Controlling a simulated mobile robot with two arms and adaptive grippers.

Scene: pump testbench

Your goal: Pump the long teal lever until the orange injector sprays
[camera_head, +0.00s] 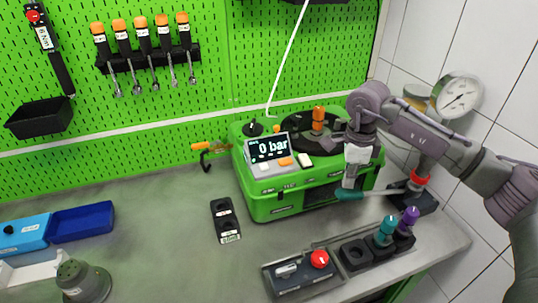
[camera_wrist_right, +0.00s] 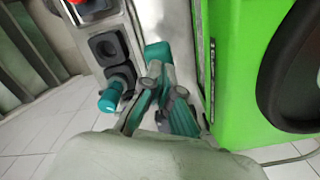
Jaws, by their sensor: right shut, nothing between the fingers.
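The long lever has a teal grip (camera_head: 349,194) at its left end. Its pale rod runs right toward a red collar under the pressure gauge. My right gripper (camera_head: 350,182) is right above the teal grip, fingers pointing down. In the right wrist view, my right gripper (camera_wrist_right: 166,80) is shut and empty beside the teal grip end (camera_wrist_right: 158,53); whether they touch is unclear. The orange injector (camera_head: 318,119) stands upright on the dark round top of the green tester (camera_head: 285,205); no spray shows. My left gripper is out of view.
The round gauge (camera_head: 459,95) stands at the right by the tiled wall. Teal (camera_head: 386,229) and purple (camera_head: 409,217) knobbed parts stand in front of the lever. A red-button box (camera_head: 300,270) is at the front. Open bench lies left of the tester.

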